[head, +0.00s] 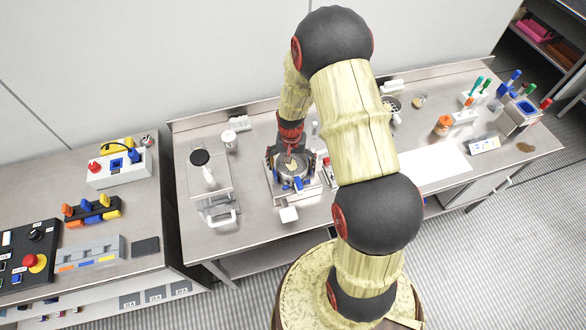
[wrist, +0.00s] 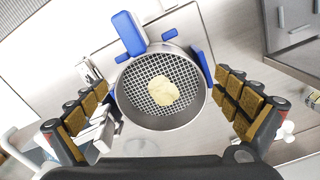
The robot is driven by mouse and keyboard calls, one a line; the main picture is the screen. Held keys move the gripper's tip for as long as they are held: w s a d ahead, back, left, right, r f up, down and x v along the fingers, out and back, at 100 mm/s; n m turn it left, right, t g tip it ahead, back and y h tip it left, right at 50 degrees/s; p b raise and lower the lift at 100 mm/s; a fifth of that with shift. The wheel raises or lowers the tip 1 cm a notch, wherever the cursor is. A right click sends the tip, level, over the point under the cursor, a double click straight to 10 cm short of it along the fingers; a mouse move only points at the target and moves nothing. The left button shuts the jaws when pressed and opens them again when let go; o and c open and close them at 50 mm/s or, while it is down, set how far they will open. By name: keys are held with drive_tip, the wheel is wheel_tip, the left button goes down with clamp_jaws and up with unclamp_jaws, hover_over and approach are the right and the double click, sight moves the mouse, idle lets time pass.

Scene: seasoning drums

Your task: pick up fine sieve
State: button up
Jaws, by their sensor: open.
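A round metal sieve (wrist: 127,110) with a wire mesh floor fills the middle of the wrist view, with a pale yellow lump (wrist: 162,90) on the mesh. In the head view a round metal vessel (head: 281,180) stands in a small stand on the steel bench, under my gripper (head: 291,158). In the wrist view my gripper (wrist: 164,98) is open, with its padded fingers on either side of the sieve. Contact with the rim cannot be told. Another round mesh sieve (head: 391,103) lies farther right on the bench, partly near my arm.
Blue parts (wrist: 128,33) stand close by the sieve in the wrist view. A scale-like device (head: 207,180) stands to the left on the bench. An orange-lidded jar (head: 442,125) and a white sheet (head: 435,172) are to the right. A side bench (head: 85,215) holds control boxes.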

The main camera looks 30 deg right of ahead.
drive_tip(key=shift+w+f, duration=0.1)
drive_tip(key=shift+f, duration=0.5)
drive_tip(key=shift+c, duration=0.4)
drive_tip(key=c, duration=1.1)
drive_tip(key=shift+o, duration=0.2)
drive_tip(key=shift+r, duration=0.1)
